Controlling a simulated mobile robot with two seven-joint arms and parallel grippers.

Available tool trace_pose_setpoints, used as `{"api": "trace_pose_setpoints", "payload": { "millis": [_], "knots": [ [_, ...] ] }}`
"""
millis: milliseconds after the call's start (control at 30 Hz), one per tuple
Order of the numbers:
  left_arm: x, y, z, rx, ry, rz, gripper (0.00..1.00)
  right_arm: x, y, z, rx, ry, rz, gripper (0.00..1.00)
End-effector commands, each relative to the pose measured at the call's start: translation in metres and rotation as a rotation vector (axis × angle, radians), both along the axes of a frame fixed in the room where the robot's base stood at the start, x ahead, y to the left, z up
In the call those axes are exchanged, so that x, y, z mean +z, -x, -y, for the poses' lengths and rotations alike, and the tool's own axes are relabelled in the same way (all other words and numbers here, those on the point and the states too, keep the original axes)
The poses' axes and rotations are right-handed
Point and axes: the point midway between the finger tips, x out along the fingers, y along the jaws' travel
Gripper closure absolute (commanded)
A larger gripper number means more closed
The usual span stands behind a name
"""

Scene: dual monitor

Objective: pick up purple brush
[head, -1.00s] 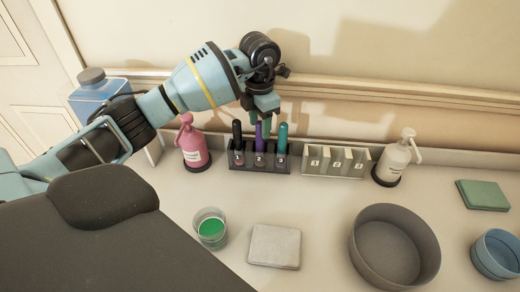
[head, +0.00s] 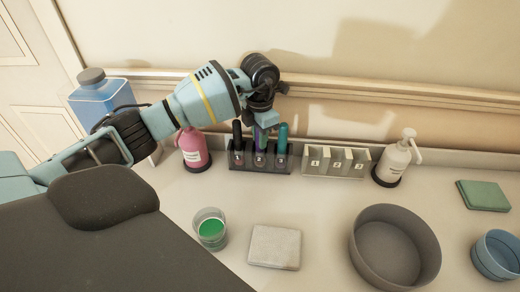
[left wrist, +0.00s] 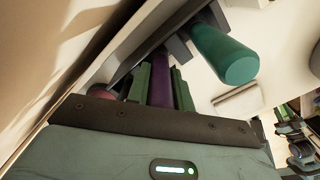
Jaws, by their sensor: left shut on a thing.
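The purple brush (head: 258,143) stands upright in the middle slot, marked 2, of the dark holder (head: 260,168). My left gripper (head: 262,133) points down over that slot and is shut on the brush's upper part. In the left wrist view the purple brush (left wrist: 160,82) shows between the green fingers of my left gripper (left wrist: 160,88). A black brush (head: 237,136) stands in slot 1 and a teal brush (head: 282,139) in slot 3. The teal brush also shows close beside the fingers in the left wrist view (left wrist: 222,52).
An empty pale holder (head: 335,162) stands right of the dark one. A pink bottle (head: 194,149) and a white bottle (head: 394,160) flank the holders. In front are a cup of green liquid (head: 211,230), a grey pad (head: 274,247) and a dark bowl (head: 394,246).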

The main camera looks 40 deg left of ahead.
Motion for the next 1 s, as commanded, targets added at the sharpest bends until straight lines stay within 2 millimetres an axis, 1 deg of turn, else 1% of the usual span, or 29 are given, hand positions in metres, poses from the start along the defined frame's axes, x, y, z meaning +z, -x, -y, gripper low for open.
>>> {"api": "trace_pose_setpoints", "payload": {
  "millis": [267, 433, 567, 1000],
  "knots": [
    [0.003, 0.0, 0.0, 0.0, -0.001, 0.001, 0.98, 0.0, 0.0, 0.0, 0.0, 0.0, 0.0, 0.64],
    [0.016, -0.001, 0.0, 0.001, 0.0, 0.003, 0.98, 0.001, -0.001, 0.0, 0.0, 0.0, 0.001, 0.64],
    [0.034, -0.001, 0.0, 0.0, 0.0, 0.004, 0.98, 0.001, -0.001, 0.0, 0.001, 0.0, 0.002, 0.64],
    [0.11, -0.001, 0.0, 0.001, 0.001, 0.004, 0.98, 0.004, -0.003, 0.0, 0.0, 0.0, 0.008, 0.64]
  ]
}}
